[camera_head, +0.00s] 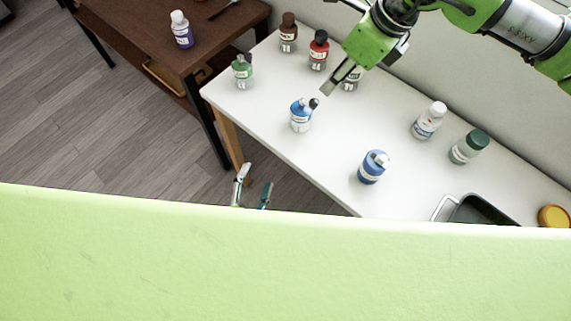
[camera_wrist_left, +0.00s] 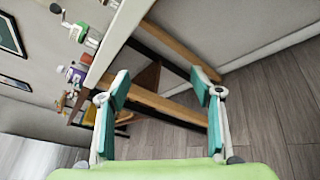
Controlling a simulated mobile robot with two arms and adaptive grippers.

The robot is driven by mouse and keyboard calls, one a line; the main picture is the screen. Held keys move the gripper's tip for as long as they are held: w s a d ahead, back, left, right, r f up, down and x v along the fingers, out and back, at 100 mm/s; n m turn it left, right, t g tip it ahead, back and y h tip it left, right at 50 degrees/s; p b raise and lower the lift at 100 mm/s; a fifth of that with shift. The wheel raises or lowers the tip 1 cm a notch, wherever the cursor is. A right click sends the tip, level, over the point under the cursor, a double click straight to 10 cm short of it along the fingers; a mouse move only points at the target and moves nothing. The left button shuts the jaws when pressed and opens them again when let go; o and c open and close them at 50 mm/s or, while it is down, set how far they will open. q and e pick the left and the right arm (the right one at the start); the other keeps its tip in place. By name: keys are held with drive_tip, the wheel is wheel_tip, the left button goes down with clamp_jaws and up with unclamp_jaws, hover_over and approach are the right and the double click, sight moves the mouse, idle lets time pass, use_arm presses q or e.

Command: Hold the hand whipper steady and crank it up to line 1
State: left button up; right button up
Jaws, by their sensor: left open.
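My right gripper (camera_head: 328,92) hangs above the table from the top right, just beyond a blue-labelled bottle (camera_head: 301,116). Its fingers are seen edge-on, so their opening is unclear.
Another blue bottle (camera_head: 373,168) stands near the front edge. A brown table (camera_head: 160,32) holds a purple bottle (camera_head: 181,31).

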use_arm(q)
wheel_tip(320, 180, up, 4)
drive_tip(key=r+n+t, duration=0.1)
drive_tip(key=n, duration=0.2)
drive_tip(key=n+t, duration=0.1)
drive_tip(key=n, duration=0.6)
approach(299, 124)
drive_tip(key=w, duration=0.3)
drive_tip(key=w+d, duration=0.1)
drive_tip(key=w, duration=0.7)
drive_tip(key=shift+d+f, duration=0.15)
drive_tip(key=shift+d, duration=0.2)
drive_tip(key=c, duration=1.2)
drive_tip(key=shift+s, duration=0.1)
drive_tip(key=shift+c, duration=0.3)
